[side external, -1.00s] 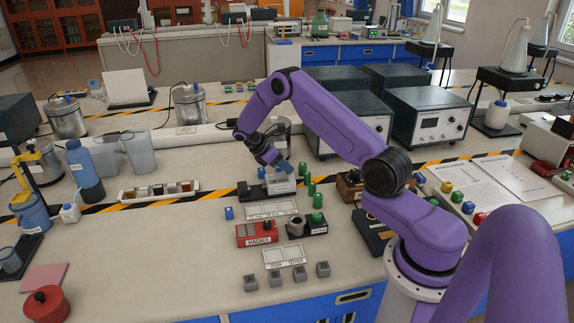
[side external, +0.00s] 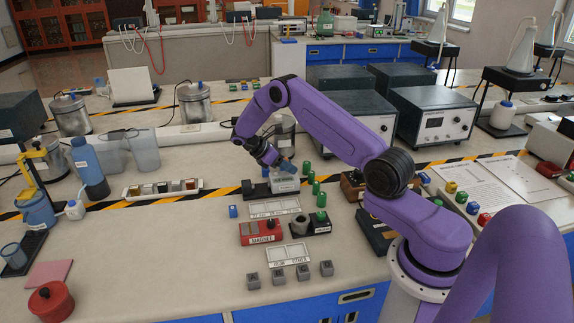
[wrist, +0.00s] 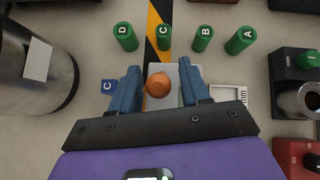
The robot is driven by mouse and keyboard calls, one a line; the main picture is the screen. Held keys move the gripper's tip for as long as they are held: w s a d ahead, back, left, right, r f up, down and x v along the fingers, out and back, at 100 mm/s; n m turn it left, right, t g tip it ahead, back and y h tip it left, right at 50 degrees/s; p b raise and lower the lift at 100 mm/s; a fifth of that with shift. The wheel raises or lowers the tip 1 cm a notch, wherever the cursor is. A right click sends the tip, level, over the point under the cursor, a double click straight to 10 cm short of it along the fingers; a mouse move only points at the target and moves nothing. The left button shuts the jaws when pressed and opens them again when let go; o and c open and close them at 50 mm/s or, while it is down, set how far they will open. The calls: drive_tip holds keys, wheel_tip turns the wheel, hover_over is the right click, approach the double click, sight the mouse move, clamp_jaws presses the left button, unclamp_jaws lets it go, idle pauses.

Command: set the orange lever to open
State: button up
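The orange lever shows in the wrist view as a round orange knob (wrist: 158,85) over a pale plate. In the side view a light grey box (side external: 285,185) stands under my gripper, and the orange part is hard to make out there. My gripper (wrist: 159,70) has its two blue fingers apart, one on each side of the knob. A gap shows on the knob's right; on its left the finger is very close, and I cannot tell if it touches. In the side view my gripper (side external: 279,164) points down just above the box. The lever's open marking is not readable.
Several green lettered cylinders, such as B (wrist: 203,38), stand beside the box. A blue C block (wrist: 116,87) lies left of the fingers in the wrist view. A red magnet box (side external: 262,232) and a dark block with a grey ring (side external: 299,225) stand nearer the front.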

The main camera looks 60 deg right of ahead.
drive_tip(key=v, duration=1.7)
drive_tip(key=shift+a, duration=0.15)
drive_tip(key=shift+w, duration=0.1)
drive_tip(key=s+a+r+n+t, duration=0.1)
drive_tip(key=a+r+t, duration=0.15)
drive_tip(key=a, duration=0.35)
drive_tip(key=s+a+r+t, duration=0.1)
drive_tip(key=s+a+r, duration=0.15)
drive_tip(key=a, duration=0.35)
drive_tip(key=s+a+r+t+y, duration=0.2)
drive_tip(key=s+a+r+y, duration=0.1)
drive_tip(key=s+a, duration=0.7)
drive_tip(key=s+d+f+y, duration=0.1)
drive_tip(key=s+y, duration=0.3)
drive_tip(key=s, duration=2.4)
drive_tip(key=shift+d+f+t+y, duration=0.3)
drive_tip(key=shift+f+t+y, duration=0.05)
drive_tip(key=shift+y, duration=0.05)
